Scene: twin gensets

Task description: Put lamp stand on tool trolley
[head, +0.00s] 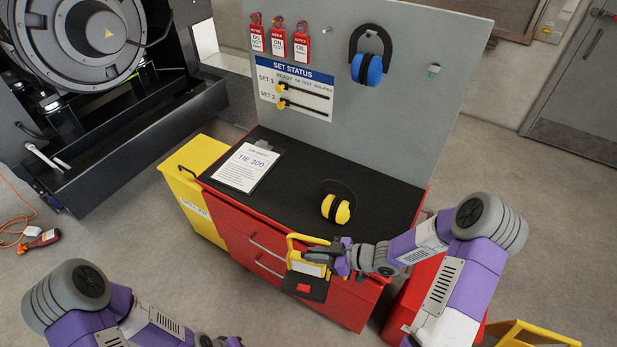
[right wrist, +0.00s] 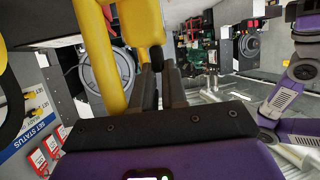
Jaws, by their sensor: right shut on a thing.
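The yellow tube (right wrist: 95,50) also fills the near left of the right wrist view, against the dark fingers. The tool trolley (head: 262,256) is red with a black top. In the head view the stand overlaps the trolley's front edge and drawers, with its base low before the drawer front. My left arm enters at bottom left; its gripper is out of frame.
On the trolley top lie a clipboard sheet (head: 245,168) at left and yellow ear defenders (head: 336,209) at right. A grey board (head: 420,60) with tags and blue ear defenders (head: 367,69) rises behind. The black top between sheet and ear defenders is clear.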

